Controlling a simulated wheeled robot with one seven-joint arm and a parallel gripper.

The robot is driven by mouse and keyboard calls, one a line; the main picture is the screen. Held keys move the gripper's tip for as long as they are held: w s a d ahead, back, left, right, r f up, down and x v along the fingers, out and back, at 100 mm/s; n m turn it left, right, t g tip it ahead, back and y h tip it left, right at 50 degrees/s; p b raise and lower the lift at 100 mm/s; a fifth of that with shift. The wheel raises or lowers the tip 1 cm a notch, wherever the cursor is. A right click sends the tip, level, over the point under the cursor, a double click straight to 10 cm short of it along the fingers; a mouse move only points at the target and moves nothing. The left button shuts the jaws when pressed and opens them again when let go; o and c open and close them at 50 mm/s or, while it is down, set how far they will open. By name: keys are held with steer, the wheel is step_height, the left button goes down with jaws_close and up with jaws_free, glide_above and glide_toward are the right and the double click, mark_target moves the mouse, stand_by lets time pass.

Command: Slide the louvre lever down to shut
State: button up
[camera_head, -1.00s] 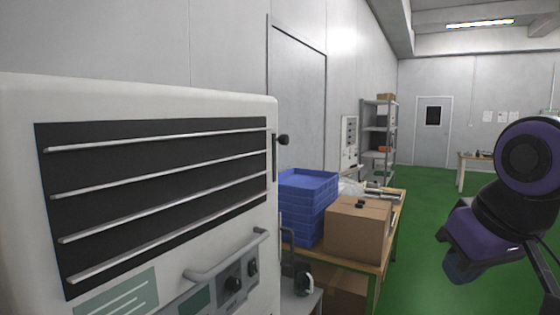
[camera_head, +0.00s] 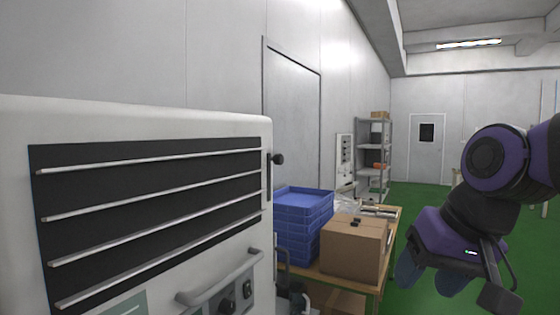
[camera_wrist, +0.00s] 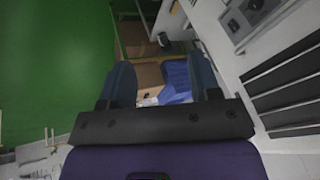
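The louvre panel (camera_head: 150,205) is a dark rectangle with several pale slats on the front of a white cabinet. The louvre lever (camera_head: 278,159) is a black knob at the upper part of a dark slot beside the panel's right edge. My gripper (camera_head: 427,282) is at the lower right, well to the right of the lever and lower in the picture, touching nothing. In the wrist view its two blue-grey fingers (camera_wrist: 158,68) stand apart with nothing between them. The louvre slats (camera_wrist: 290,90) show at the right there; I cannot make out the lever in that view.
A handle bar (camera_head: 222,278) juts from the cabinet below the louvre. Blue crates (camera_head: 303,222) and a cardboard box (camera_head: 355,250) stand on a bench right of the cabinet. A grey shelf (camera_head: 373,160) is farther back. Green floor is open on the right.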

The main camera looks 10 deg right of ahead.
steer(key=w+a+r+m+y, duration=0.3)
steer(key=w+a+m+y, duration=0.15)
steer(key=w+m, duration=0.2)
steer(key=m+t+y, duration=0.7)
steer(key=m+t, duration=0.1)
steer(key=m, duration=1.1)
glide_toward(282, 160)
steer(key=shift+h, duration=0.25)
steer(key=x, duration=1.1)
steer(key=shift+s+a+r, duration=0.1)
steer(key=shift+r, duration=0.1)
